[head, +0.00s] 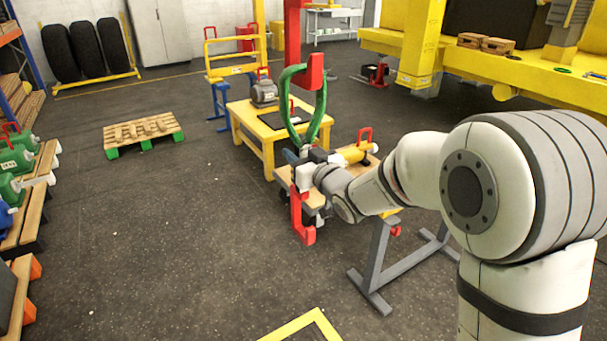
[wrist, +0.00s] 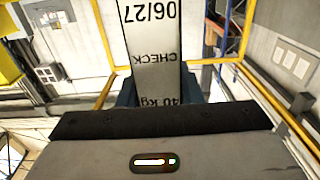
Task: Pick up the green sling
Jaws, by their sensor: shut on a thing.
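The green sling (head: 321,109) shows in the head view as a tall narrow loop. Its top is beside a red block (head: 315,72), and its lower end is close above my gripper (head: 308,158). Whether the sling touches the red block cannot be told. In the wrist view my gripper is shut on a pale grey strip (wrist: 153,45) marked "06/27", "CHECK" and "40 kg". The strip appears to be the sling's tag, but its join to the green loop is out of that view. The jaw tips are small and partly hidden in the head view.
A yellow table (head: 243,118) with a grey motor (head: 264,92) stands behind the sling. A trestle (head: 377,262) and a red part (head: 302,220) are near my wrist. A yellow machine (head: 480,62) is at right. A pallet (head: 143,130) lies left, with open floor before it.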

